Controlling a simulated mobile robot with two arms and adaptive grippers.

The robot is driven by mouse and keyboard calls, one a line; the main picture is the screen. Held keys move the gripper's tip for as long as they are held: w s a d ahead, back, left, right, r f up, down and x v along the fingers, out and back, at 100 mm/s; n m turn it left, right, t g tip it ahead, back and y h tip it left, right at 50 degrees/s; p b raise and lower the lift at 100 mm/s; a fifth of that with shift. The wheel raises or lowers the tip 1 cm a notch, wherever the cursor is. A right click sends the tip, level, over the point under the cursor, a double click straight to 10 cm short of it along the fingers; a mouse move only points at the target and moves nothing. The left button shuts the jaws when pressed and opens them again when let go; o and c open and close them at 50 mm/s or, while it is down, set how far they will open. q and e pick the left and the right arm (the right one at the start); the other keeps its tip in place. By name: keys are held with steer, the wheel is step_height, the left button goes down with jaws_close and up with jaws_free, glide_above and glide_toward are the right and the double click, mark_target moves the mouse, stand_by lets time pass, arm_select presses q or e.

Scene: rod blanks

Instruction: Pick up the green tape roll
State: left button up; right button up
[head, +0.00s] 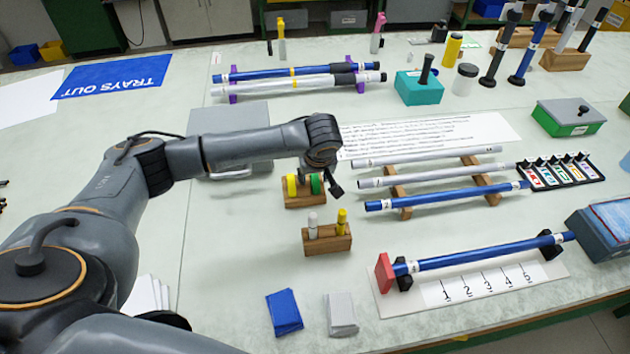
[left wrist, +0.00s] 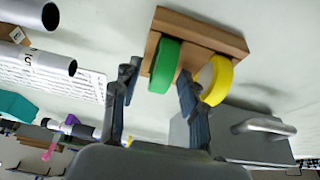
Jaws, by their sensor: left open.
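The green tape roll (head: 315,184) stands upright beside a yellow tape roll (head: 291,185) on a small wooden holder (head: 304,202). In the left wrist view the green roll (left wrist: 165,66) sits ahead of and between the two fingers of my left gripper (left wrist: 155,90). The fingers are apart and nothing is held. The right finger lies close to the yellow roll (left wrist: 217,80); I cannot tell if they touch. In the head view my left gripper (head: 326,184) hangs just above and right of the holder and partly hides the green roll. My right gripper is not in view.
A wooden block with a white and a yellow marker (head: 327,238) stands just in front. Rods lie on a wooden rack (head: 400,190) to the right. A grey box with a handle (head: 230,138) sits behind my arm.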

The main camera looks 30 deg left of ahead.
arm_select(q)
steer(key=shift+c, duration=0.5)
arm_select(e)
steer(key=shift+s+a, duration=0.15)
arm_select(q)
jaws_close()
arm_select(e)
steer(key=shift+s, duration=0.2)
arm_select(q)
steer(key=shift+r, duration=0.15)
arm_select(e)
steer(key=shift+f, duration=0.1)
arm_select(q)
steer(key=shift+r, duration=0.5)
steer(key=s+d+r, duration=0.4)
steer(key=d+r, duration=0.8)
steer(key=d, duration=0.1)
steer(key=shift+d+b, duration=0.3)
steer(key=shift+b, duration=0.1)
arm_select(e)
steer(key=shift+w+d+f, duration=0.15)
steer(key=shift+d+f, duration=0.05)
steer(key=shift+f, duration=0.15)
